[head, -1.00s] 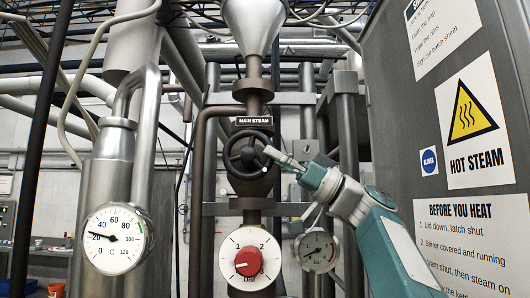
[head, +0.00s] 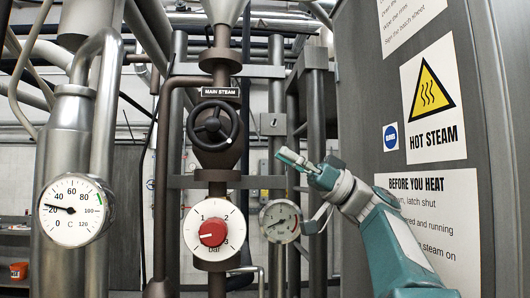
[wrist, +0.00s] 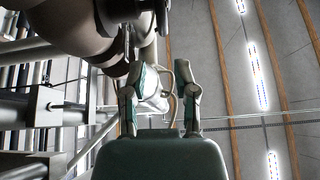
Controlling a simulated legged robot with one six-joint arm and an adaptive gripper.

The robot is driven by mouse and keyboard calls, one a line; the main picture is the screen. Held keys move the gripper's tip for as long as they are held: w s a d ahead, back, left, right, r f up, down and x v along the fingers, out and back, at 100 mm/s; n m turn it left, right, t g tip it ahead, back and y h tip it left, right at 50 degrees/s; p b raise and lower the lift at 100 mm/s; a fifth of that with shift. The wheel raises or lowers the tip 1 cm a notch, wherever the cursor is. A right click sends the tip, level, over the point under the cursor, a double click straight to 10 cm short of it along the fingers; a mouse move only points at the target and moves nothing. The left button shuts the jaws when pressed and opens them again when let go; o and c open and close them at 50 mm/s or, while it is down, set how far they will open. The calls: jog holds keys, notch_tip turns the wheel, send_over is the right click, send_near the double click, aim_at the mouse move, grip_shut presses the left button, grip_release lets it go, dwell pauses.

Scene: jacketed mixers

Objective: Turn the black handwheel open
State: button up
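The black handwheel (head: 212,125) is on the dark valve of the vertical brown pipe, just below the "MAIN STEAM" label (head: 220,92). Its whole rim and its spokes show in the head view. My gripper (head: 290,157) is to the right of the wheel and a little lower in the picture, clear of its rim. In the wrist view my gripper's two fingers (wrist: 160,82) stand apart with nothing held between them. Dark pipework fills the upper left of that view, and I cannot make out the wheel for certain there.
A red-knobbed dial (head: 212,233) sits below the wheel. A small pressure gauge (head: 279,221) is below my gripper, and a temperature gauge (head: 74,210) is at left. A grey cabinet (head: 350,110) with signs stands close on the right. Upright pipes stand behind my gripper.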

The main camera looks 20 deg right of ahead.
jog(key=m, duration=0.4)
jog(key=m+t+y, duration=0.1)
jog(key=m+y, duration=0.2)
jog(key=m, duration=2.8)
send_near(187, 121)
jog(key=x, duration=0.6)
jog(key=shift+w+r, duration=0.1)
jog(key=shift+w, duration=0.35)
jog(key=shift+c, duration=0.3)
grip_shut()
